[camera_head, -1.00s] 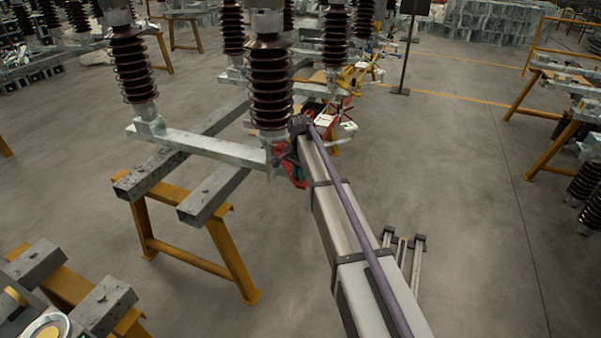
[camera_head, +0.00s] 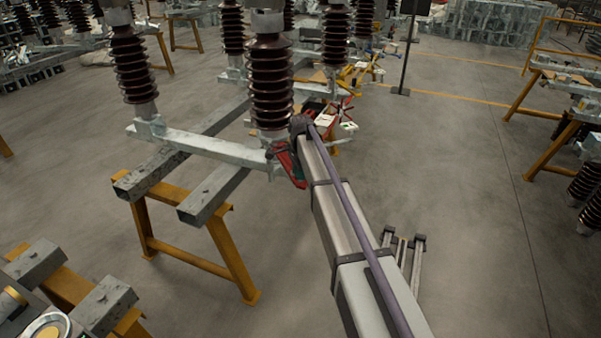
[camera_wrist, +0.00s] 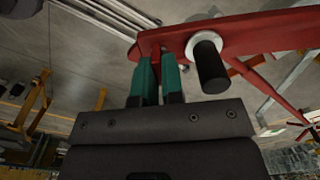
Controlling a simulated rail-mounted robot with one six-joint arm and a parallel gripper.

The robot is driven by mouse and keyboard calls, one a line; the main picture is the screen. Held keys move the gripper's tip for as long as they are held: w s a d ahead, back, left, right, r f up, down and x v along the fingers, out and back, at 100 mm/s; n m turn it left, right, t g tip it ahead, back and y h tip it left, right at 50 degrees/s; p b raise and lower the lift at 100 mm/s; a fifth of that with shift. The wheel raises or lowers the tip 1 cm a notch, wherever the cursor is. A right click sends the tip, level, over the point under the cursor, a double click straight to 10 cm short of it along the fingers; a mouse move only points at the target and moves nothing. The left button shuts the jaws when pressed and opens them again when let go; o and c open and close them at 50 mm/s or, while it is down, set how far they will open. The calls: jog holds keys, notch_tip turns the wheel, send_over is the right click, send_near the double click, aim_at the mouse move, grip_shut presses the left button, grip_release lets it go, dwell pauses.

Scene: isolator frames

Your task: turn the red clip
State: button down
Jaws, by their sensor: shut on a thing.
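The red clip (camera_wrist: 240,38) is a long red bar across the top right of the wrist view, with a white-collared black pin (camera_wrist: 210,65) sticking out of it. In the head view the red clip (camera_head: 284,160) hangs at the right end of a grey metal beam, slanting down to the right. My gripper (camera_wrist: 158,58) has two teal fingers close together, shut on the clip's left end. In the head view my gripper (camera_head: 296,170) is small and mostly hidden beside my arm.
The grey beam (camera_head: 195,144) carries tall brown ribbed insulators (camera_head: 270,85) just left of my arm. Yellow trestles (camera_head: 230,262) stand below it. Red and white parts (camera_head: 335,122) stand behind my arm's end.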

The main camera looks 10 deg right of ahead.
jog(key=c, duration=1.2)
grip_release()
jog(key=shift+c, duration=0.2)
notch_tip(320, 180, up, 11)
jog(key=p, duration=1)
jog(key=shift+p, duration=0.4)
jog(key=shift+f, duration=0.1)
